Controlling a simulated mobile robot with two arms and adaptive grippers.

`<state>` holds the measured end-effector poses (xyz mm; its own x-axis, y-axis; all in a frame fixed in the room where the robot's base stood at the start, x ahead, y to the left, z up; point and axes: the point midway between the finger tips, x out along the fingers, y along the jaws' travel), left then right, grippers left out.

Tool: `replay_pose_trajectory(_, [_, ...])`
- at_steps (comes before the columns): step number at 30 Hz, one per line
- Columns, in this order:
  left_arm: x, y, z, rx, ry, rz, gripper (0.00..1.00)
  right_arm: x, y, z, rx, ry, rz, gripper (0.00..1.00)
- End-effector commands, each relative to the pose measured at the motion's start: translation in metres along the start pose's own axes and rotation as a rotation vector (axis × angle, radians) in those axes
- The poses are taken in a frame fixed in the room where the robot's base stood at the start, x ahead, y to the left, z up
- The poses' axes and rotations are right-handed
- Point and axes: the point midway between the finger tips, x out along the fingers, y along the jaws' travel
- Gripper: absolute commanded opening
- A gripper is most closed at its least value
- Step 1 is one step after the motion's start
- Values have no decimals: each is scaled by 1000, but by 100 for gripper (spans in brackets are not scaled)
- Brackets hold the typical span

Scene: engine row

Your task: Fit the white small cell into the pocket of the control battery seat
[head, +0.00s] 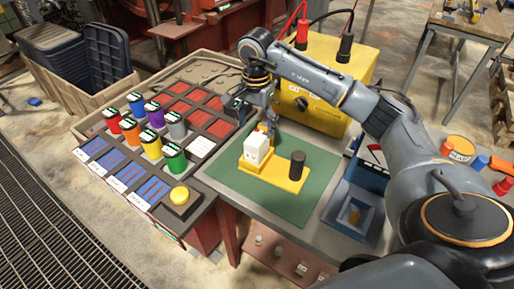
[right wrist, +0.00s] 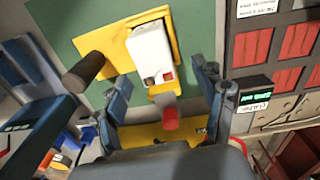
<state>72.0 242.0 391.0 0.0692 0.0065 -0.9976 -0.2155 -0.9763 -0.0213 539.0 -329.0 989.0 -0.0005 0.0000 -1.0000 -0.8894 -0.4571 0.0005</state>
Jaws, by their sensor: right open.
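The white small cell (head: 257,148) stands at the left end of the yellow control battery seat (head: 272,180). The right wrist view shows the cell (right wrist: 149,48) with a red and a dark patch on its near end, over the yellow seat (right wrist: 117,52). I cannot tell whether it sits fully down in the pocket. A black cylinder (head: 297,166) stands on the seat's other end. My right gripper (head: 269,128) is just behind the cell. In the right wrist view its fingers (right wrist: 164,85) are apart, with no cell between them. My left gripper is not in view.
The seat lies on a green mat (head: 230,172). A yellow box (head: 345,62) with red and black plugs stands behind. A rack of coloured cylinders (head: 150,143) is at left, a blue tray (head: 354,213) at right. The mat's front is clear.

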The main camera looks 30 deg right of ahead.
Motion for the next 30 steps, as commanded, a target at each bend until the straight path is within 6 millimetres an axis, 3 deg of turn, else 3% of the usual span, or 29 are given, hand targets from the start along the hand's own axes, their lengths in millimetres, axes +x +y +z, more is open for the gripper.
replay_pose_trajectory(3, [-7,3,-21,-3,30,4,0,10,4,3,-2,-3,4,71])
replay_pose_trajectory(7, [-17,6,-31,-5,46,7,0,28,8,8,-1,-3,4,71])
replay_pose_trajectory(12, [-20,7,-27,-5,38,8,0,48,7,8,-1,-3,2,71])
replay_pose_trajectory(20, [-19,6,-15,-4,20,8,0,51,7,7,-1,-1,-1,71])
replay_pose_trajectory(30, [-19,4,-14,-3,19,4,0,51,7,7,-1,-1,0,4])
